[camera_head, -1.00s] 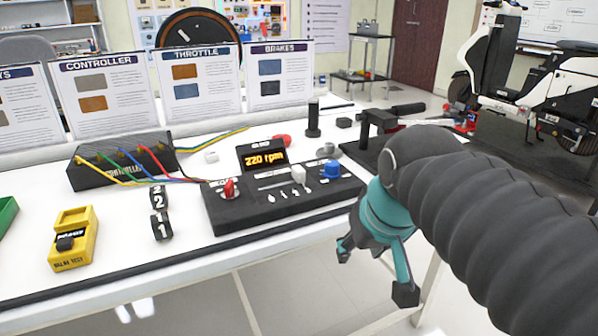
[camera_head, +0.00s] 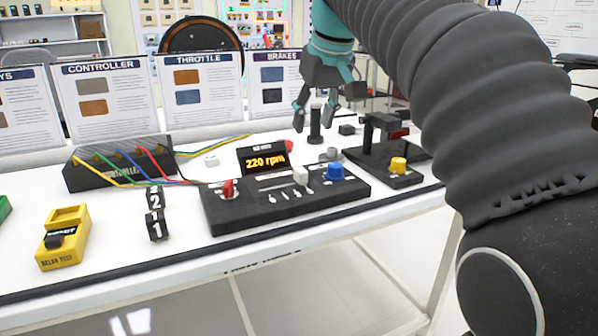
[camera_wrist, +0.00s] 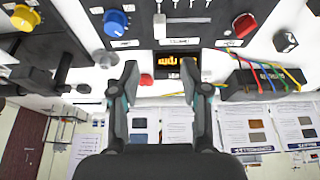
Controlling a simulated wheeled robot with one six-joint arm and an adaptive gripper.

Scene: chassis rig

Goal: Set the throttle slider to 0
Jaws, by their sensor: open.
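The black control panel (camera_head: 240,217) lies on the white table. Its pale throttle slider knob (camera_head: 301,176) stands toward the right end of a slot, left of a blue knob (camera_head: 334,172). The display (camera_head: 264,160) behind it reads 220 rpm. My gripper (camera_head: 313,119) is open and empty, raised above the table behind and right of the panel. In the wrist view, my gripper's fingers (camera_wrist: 160,69) are apart, and the slider knob (camera_wrist: 159,26) shows beyond them, not touched.
A red switch (camera_head: 228,189) is on the panel's left. A black fixture with a yellow knob (camera_head: 398,165) stands to the right, and a black post (camera_head: 315,125) behind. The wired controller box (camera_head: 118,170) and a yellow tester (camera_head: 63,240) are left.

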